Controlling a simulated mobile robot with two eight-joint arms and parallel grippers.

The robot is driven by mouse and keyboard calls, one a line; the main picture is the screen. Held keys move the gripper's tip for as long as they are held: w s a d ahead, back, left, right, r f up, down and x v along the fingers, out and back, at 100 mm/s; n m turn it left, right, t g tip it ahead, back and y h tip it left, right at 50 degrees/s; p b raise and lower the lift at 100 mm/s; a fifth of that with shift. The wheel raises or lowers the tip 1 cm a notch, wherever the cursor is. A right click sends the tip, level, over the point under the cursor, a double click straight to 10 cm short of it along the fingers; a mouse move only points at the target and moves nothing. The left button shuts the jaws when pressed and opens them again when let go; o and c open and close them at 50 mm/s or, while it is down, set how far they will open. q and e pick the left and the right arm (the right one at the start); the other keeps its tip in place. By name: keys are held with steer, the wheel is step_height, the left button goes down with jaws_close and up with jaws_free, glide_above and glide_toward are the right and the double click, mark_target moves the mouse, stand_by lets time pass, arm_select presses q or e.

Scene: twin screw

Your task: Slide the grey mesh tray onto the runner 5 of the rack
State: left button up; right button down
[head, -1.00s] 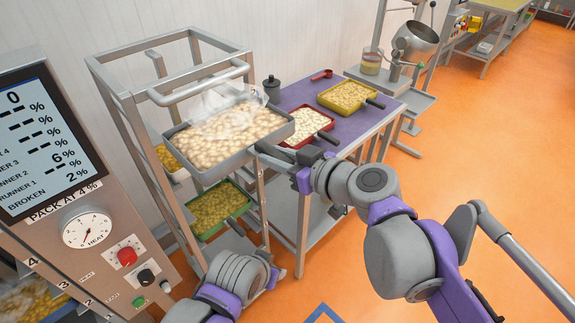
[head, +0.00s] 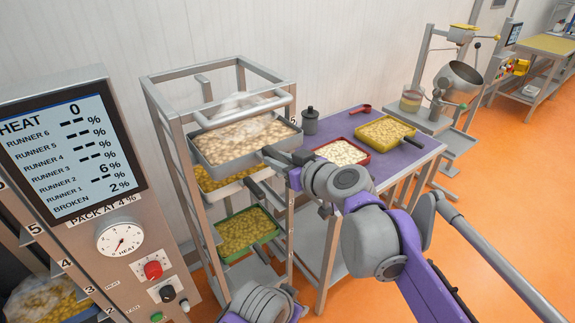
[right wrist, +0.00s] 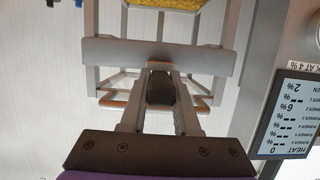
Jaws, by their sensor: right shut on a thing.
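The grey mesh tray (head: 225,160) is full of pale, steaming pieces and sits at the front opening of the rack (head: 187,165), in its upper part. It looks nearly level. Whether its edges rest on runner 5 cannot be told. My right gripper (head: 280,157) is shut on the tray's dark handle at its front right side. In the right wrist view, the fingers (right wrist: 160,92) close around the handle, with the tray's grey edge (right wrist: 105,52) just beyond. My left gripper is out of view.
Below, the rack holds a tray of yellow pieces (head: 215,184) and a green tray (head: 222,250). A control panel (head: 125,215) stands close at left. The purple-topped table (head: 330,126) at right carries red (head: 365,157) and yellow (head: 408,125) trays and a dark jar (head: 310,122).

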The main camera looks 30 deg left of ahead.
mark_target(274, 152)
steer(key=w+a, duration=0.1)
steer(key=a, duration=0.2)
steer(key=w+a+p, duration=0.1)
steer(key=a, duration=0.2)
steer(key=w+a, duration=0.2)
steer(key=a, duration=0.1)
steer(key=shift+w+a+p, duration=0.1)
steer(key=shift+a+p, duration=0.25)
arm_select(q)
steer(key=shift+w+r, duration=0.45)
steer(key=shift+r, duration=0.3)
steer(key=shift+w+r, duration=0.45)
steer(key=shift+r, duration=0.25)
arm_select(e)
steer(key=shift+w+a, duration=0.25)
steer(key=shift+a, duration=0.6)
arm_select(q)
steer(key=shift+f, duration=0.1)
arm_select(e)
steer(key=shift+f, duration=0.4)
steer(key=c, duration=0.6)
jaws_free()
steer(key=shift+o, duration=0.2)
steer(key=v, duration=1.1)
steer(key=shift+w, duration=0.15)
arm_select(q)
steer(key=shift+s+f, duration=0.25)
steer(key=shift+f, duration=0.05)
